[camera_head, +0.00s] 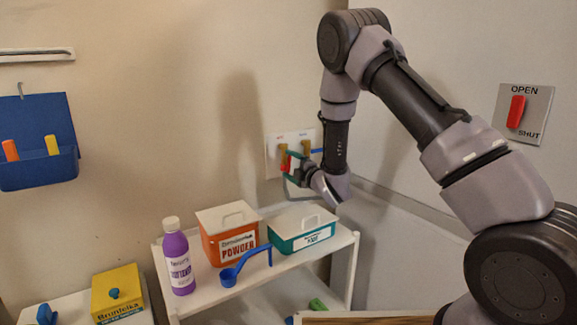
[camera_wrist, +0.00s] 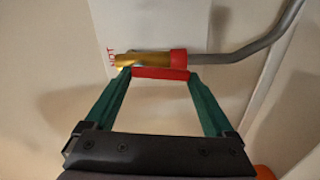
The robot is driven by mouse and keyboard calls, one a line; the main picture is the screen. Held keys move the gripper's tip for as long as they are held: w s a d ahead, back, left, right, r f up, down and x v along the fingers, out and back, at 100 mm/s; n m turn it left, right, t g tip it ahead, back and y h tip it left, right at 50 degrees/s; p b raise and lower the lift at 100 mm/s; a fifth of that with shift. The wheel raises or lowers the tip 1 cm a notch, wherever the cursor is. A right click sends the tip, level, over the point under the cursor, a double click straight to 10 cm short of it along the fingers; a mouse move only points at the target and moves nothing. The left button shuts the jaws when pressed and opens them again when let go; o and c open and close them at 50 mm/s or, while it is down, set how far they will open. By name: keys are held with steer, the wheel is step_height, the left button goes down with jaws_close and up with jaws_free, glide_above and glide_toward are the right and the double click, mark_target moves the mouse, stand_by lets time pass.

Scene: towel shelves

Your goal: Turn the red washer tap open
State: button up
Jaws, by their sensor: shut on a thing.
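The red washer tap is a brass tap (camera_wrist: 135,60) with a red lever, mounted on a white wall plate (camera_head: 271,160). In the wrist view its red lever (camera_wrist: 160,73) lies crosswise between my gripper's green fingertips. My gripper (camera_wrist: 160,78) is shut on that lever, one finger at each end. In the head view my gripper (camera_head: 291,168) is at the plate, and the red lever (camera_head: 284,163) shows only partly beside it. A second brass tap (camera_head: 306,146) with a blue lever (camera_head: 318,150) is to the right on the same plate.
A grey hose (camera_wrist: 250,48) leads away from the red tap. An OPEN/SHUT plate (camera_head: 537,103) has a red handle.

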steer(key=shift+d+f+n, duration=0.15)
steer(key=shift+f+n, duration=0.1)
steer(key=shift+n, duration=0.55)
steer(key=o, duration=1.1)
steer(key=v, duration=1)
steer(key=shift+s+d, duration=0.3)
steer(key=shift+r, duration=0.1)
